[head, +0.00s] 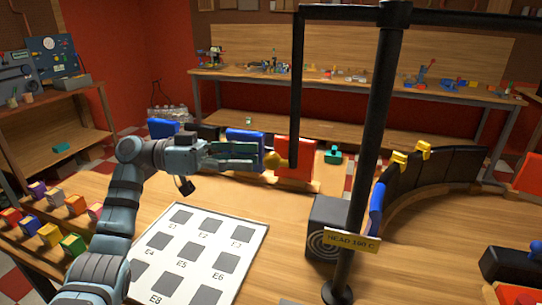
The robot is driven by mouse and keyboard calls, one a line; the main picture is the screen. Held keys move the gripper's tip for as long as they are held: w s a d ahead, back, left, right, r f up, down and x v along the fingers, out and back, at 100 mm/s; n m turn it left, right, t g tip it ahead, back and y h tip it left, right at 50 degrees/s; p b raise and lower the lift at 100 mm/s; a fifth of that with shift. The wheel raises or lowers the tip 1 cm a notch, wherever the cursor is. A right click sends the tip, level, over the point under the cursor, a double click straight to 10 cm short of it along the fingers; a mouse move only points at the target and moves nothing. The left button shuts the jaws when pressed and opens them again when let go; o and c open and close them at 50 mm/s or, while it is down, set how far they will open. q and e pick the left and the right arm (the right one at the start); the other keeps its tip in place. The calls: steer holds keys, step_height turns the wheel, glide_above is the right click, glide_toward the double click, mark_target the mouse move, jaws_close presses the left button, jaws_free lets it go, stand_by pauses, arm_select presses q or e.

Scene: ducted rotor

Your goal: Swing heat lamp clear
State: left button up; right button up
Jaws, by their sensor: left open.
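A black post (368,150) stands on the table right of centre, with a horizontal black bar (345,13) at its top. A black rod (297,85) hangs down from the bar's left end. A mustard-yellow ball (272,160) sits at the rod's lower end, on its left side. I take this post-and-bar structure to be the heat lamp; no glowing lamp shows. My left gripper (259,157) is open, pointing right, with its fingertips close to the ball. Whether they touch it, I cannot tell. My right gripper is out of view.
A yellow tag (352,242) reading "HEAD 180 C" is by the post, beside a dark box (328,228). A white board with grey squares (160,240) lies under my left arm. Coloured blocks line the left. A curved row of black panels (425,180) stands right.

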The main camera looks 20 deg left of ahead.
mark_target(272, 160)
arm_select(q)
steer(key=d, duration=0.2)
steer(key=w+d, duration=0.1)
steer(key=d, duration=0.2)
steer(key=shift+w+d+f+p, duration=0.1)
steer(key=shift+w+d+p, duration=0.05)
steer(key=shift+d+p, duration=0.2)
jaws_close()
